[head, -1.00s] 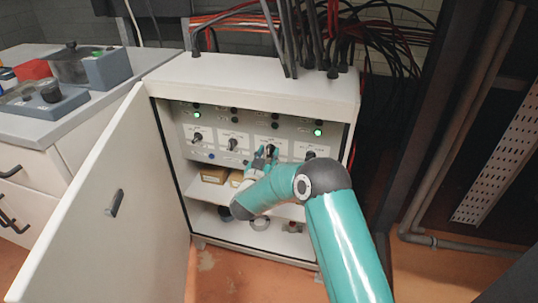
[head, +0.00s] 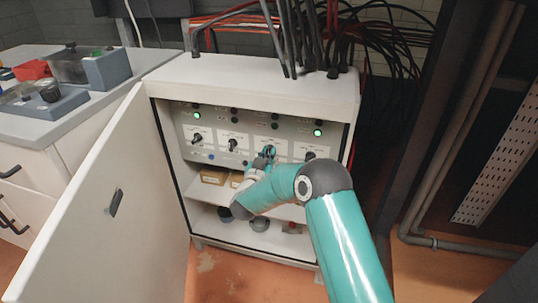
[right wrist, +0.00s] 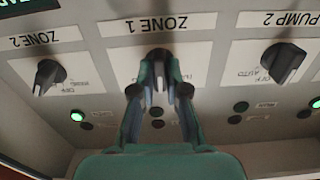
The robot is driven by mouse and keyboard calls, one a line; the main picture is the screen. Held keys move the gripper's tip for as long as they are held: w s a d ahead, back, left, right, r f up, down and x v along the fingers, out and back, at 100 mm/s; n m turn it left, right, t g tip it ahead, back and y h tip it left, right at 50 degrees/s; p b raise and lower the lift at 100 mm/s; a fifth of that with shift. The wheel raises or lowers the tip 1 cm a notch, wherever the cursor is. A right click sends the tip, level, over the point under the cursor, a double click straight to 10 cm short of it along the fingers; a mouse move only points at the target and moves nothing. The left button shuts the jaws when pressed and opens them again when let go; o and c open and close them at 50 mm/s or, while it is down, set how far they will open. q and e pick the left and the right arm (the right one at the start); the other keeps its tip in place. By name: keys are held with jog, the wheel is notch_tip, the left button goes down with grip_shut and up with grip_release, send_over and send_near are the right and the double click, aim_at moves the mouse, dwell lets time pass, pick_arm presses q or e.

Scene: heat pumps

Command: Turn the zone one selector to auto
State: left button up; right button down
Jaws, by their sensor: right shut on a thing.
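The zone one selector (right wrist: 160,56) is a black knob under the "ZONE 1" label in the upside-down right wrist view. My right gripper (right wrist: 160,88) has a finger on each side of the knob and is shut on it. The fingers hide most of the knob, so I cannot tell which position it points to. In the head view, my right gripper (head: 268,153) reaches into the open cabinet (head: 262,79) at the third selector from the left. My left gripper is not in view.
The zone two selector (right wrist: 47,77) and pump two selector (right wrist: 284,63) flank the held knob. The cabinet door (head: 115,205) stands open on the left. Shelves with small boxes (head: 213,175) lie below the panel. Black cables (head: 290,40) rise from the cabinet top.

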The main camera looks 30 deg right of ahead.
jog(key=m+b, duration=0.4)
jog(key=shift+f, duration=0.15)
jog(key=m+b, duration=0.4)
jog(key=shift+d, duration=0.1)
jog(key=shift+m, duration=0.4)
jog(key=c, duration=1.2)
grip_release()
jog(key=shift+s, duration=0.1)
jog(key=v, duration=1.2)
